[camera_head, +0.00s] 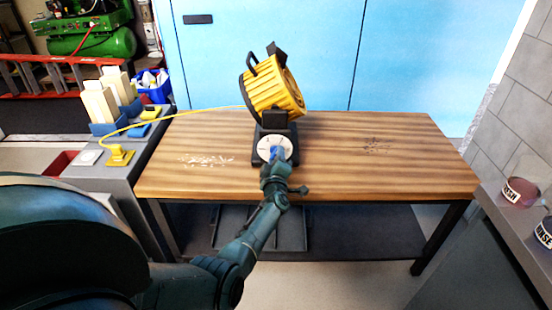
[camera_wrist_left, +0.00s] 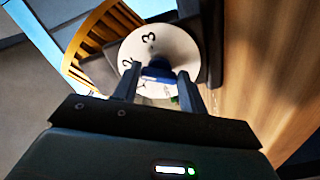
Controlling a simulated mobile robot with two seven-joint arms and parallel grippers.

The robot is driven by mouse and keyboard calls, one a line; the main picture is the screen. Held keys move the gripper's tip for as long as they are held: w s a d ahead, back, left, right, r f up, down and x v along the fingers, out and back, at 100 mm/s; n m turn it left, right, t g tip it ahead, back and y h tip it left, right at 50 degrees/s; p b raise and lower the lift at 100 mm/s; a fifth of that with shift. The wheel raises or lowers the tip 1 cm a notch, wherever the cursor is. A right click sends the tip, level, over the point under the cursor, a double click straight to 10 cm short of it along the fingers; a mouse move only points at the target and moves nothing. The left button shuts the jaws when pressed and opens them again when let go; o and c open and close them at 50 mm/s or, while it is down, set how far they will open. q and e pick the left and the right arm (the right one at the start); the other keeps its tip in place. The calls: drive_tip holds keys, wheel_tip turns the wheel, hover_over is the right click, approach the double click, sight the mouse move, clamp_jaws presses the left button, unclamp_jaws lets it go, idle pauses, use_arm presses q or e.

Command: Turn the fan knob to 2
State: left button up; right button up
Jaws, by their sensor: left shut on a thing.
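The yellow fan (camera_head: 274,95) stands on the wooden table (camera_head: 350,178), on a dark stand with a round white dial. The dial (camera_head: 265,151) faces me; in the left wrist view the dial (camera_wrist_left: 178,44) shows the printed numbers 2 and 3. The blue knob (camera_wrist_left: 157,70) sits on the dial. My left gripper (camera_head: 276,162) reaches in from the front; in the left wrist view the gripper (camera_wrist_left: 158,80) has a finger on each side of the knob and is shut on it. Which number the knob points to cannot be told. My right gripper is out of view.
A yellow cable (camera_head: 180,114) runs from the fan to a yellow plug piece (camera_head: 119,155) on the grey side bench. Labelled jars (camera_head: 521,191) stand on the right counter.

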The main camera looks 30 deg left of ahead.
use_arm(q)
drive_tip(key=o, duration=1)
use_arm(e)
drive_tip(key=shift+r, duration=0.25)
